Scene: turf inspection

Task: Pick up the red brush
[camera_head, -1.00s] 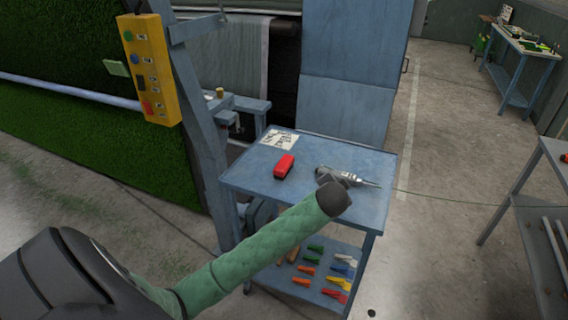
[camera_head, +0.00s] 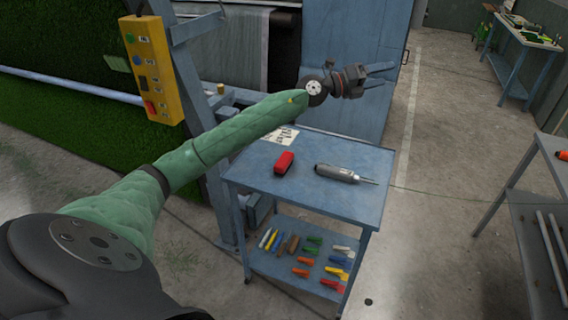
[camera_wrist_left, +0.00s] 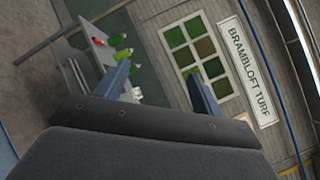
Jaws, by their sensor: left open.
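The red brush (camera_head: 284,162) lies on the top of the blue cart (camera_head: 262,185), left of its middle. My left arm reaches over the back of the cart, and my left gripper (camera_head: 384,75) is beyond and above the brush, up and to the right of it in the head view. Its fingers are apart and empty; they also show in the left wrist view (camera_wrist_left: 160,88), where the brush does not appear. My right gripper is not in view.
A grey tool (camera_head: 338,172) lies right of the brush. Several coloured tools (camera_head: 305,261) lie on the lower shelf. A paper sheet (camera_head: 281,137) is partly behind my arm. A yellow control box (camera_head: 150,70) hangs at left. The floor right of the cart is open.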

